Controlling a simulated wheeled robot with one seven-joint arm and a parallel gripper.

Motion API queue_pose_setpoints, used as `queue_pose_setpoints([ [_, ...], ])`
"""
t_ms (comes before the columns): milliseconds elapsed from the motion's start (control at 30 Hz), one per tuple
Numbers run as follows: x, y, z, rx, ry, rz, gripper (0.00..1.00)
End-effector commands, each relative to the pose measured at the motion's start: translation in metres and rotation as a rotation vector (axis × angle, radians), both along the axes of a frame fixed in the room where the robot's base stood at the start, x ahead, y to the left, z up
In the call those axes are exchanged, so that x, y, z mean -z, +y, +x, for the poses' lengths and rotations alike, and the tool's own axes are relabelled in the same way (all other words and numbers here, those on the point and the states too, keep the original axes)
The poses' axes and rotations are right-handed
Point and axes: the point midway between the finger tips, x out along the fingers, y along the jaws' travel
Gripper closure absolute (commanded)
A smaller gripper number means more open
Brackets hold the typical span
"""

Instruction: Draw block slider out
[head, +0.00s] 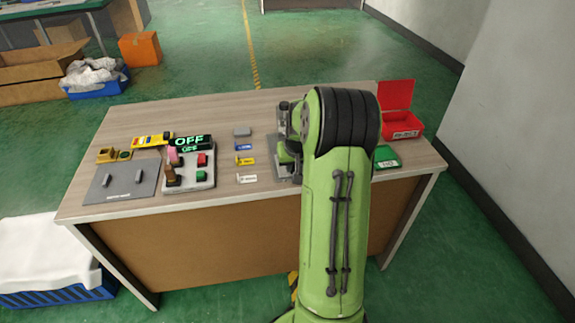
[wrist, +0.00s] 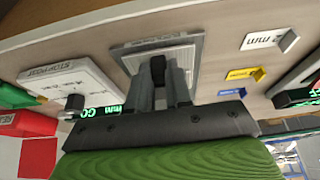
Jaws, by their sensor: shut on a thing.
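The block slider is a small dark block (wrist: 158,66) on a grey plate (wrist: 127,57) with a pale border, in the wrist view. My gripper (wrist: 160,84) reaches onto the plate, with one finger on each side of the dark block, and is shut on it. The fingers hide the lower part of the block and some of the plate. In the head view, part of the grey plate (head: 284,172) shows just left of my green arm. My arm hides the rest of the fixture and the block there.
Blue (head: 244,147), yellow (head: 245,160) and white (head: 246,178) tags lie left of the plate. A button box (head: 203,184) and a grey plate with pegs (head: 108,194) are farther left. An open red box (head: 403,124) and a green item (head: 387,157) are right of my arm.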

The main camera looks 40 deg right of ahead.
Motion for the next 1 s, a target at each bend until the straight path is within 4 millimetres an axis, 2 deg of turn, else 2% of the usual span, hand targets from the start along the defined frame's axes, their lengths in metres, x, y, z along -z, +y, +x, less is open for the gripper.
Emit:
queue_pose_setpoints([
  [367,0.000,0.001,0.000,0.000,0.001,0.002,1.00],
  [400,0.000,0.001,0.000,0.000,0.001,0.002,0.80],
  [567,0.000,0.001,0.000,0.000,-0.001,0.001,0.55],
  [867,-0.004,0.001,0.000,0.000,-0.005,-0.002,0.55],
  [1000,-0.029,0.006,-0.006,-0.001,-0.008,-0.005,0.55],
])
